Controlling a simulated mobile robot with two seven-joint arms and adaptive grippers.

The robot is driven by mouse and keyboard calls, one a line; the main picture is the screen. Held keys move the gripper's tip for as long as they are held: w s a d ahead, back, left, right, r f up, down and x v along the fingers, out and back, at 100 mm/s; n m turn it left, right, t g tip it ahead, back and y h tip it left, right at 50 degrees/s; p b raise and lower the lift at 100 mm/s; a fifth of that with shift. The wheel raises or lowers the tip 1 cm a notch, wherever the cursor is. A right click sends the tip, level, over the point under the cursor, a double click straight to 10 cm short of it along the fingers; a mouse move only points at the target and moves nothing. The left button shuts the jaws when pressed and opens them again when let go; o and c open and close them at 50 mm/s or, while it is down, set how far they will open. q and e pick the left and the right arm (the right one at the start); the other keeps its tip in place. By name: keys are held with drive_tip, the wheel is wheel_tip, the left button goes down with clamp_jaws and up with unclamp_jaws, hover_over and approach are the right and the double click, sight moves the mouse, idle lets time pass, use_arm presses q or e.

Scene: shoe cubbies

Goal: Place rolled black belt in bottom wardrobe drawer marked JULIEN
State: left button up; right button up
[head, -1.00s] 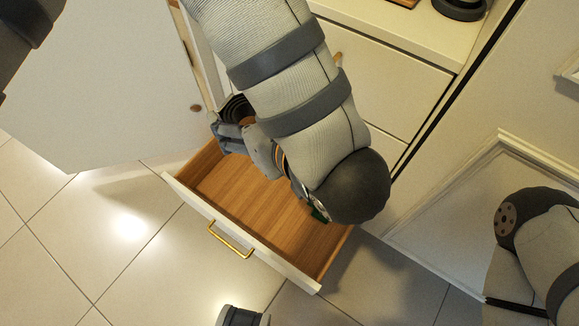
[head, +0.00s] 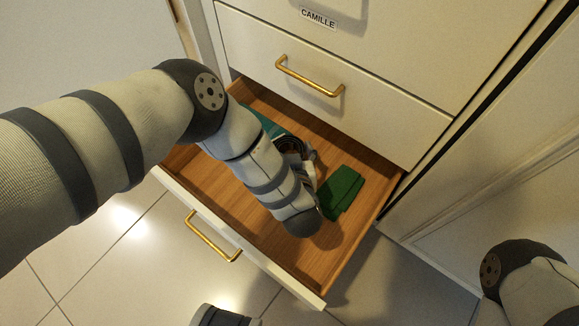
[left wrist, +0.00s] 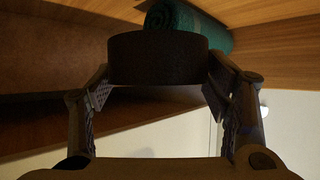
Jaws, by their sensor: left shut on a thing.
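My left gripper (left wrist: 158,85) is shut on the rolled black belt (left wrist: 157,60), which sits between its two fingers in the left wrist view. In the head view my left arm reaches down into the open bottom drawer (head: 255,262), and the left gripper (head: 292,150) is over the drawer's back part, partly hidden by the forearm. The belt (head: 288,144) shows there only as a small dark curve. The drawer has a wooden inside, a white front and a brass handle. No JULIEN label is visible. My right gripper is out of view.
A teal rolled item (head: 262,122) lies at the drawer's back left; it shows behind the belt in the left wrist view (left wrist: 205,25). A dark green folded item (head: 340,190) lies at the right. A closed drawer (head: 350,95) is above, below a CAMILLE label (head: 318,19).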

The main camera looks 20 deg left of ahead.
use_arm(q)
wheel_tip(320, 180, down, 7)
drive_tip(key=b, duration=0.3)
drive_tip(key=shift+f, duration=0.1)
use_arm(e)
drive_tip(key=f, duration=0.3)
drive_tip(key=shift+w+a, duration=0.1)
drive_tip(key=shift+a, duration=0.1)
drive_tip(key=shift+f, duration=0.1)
use_arm(q)
drive_tip(key=o, duration=0.8)
drive_tip(key=shift+f, duration=0.1)
drive_tip(key=o, duration=0.4)
drive_tip(key=p+v, duration=0.1)
drive_tip(key=v, duration=0.2)
drive_tip(key=p+v, duration=0.2)
drive_tip(key=v, duration=0.2)
drive_tip(key=shift+r+p, duration=0.3)
drive_tip(key=shift+r, duration=0.05)
drive_tip(key=shift+s+d, duration=0.1)
drive_tip(key=shift+s, duration=0.1)
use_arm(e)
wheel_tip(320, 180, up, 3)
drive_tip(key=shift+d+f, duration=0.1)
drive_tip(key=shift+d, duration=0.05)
